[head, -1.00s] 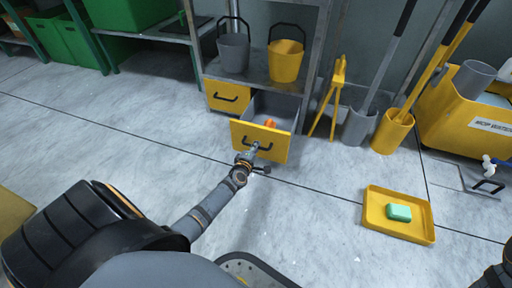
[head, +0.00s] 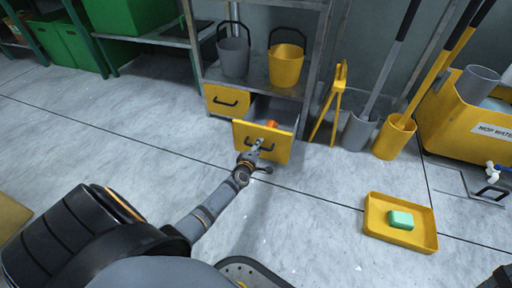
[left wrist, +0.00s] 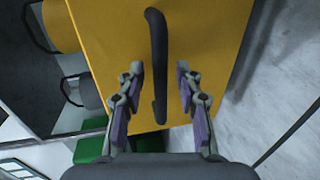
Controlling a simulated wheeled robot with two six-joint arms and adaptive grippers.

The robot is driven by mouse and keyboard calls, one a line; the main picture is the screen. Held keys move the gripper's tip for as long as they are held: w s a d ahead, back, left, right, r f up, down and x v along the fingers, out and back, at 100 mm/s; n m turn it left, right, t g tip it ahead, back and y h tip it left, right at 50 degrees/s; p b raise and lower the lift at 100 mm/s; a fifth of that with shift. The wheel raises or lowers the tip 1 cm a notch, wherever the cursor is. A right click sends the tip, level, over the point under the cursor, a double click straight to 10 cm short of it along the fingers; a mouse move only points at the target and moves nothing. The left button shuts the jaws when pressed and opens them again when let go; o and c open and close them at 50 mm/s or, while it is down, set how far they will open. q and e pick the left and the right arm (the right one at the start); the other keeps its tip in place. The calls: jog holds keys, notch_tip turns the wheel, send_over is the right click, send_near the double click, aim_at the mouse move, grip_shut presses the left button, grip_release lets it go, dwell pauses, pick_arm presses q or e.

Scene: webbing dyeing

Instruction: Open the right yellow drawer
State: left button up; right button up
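The right yellow drawer (head: 281,149) is partly pulled out of the grey cabinet, below the shelf in the head view. An orange item (head: 271,125) shows inside it. Its dark bar handle (left wrist: 157,60) is on the front. My left gripper (head: 259,147) is at this handle. In the left wrist view, the left gripper (left wrist: 160,79) is open, its two fingers on either side of the handle, with a gap on each side. The left yellow drawer (head: 219,101) is shut.
A grey bucket (head: 234,58) and a yellow bucket (head: 286,66) stand on the shelf above. A yellow folding stand (head: 334,103) and mop holders are to the right. A yellow tray (head: 425,240) with a green block (head: 401,220) lies on the floor. Floor before the drawer is clear.

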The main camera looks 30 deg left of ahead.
pick_arm(q)
jog(key=v, duration=1.1)
jog(key=shift+s, duration=0.3)
jog(key=shift+r, duration=0.15)
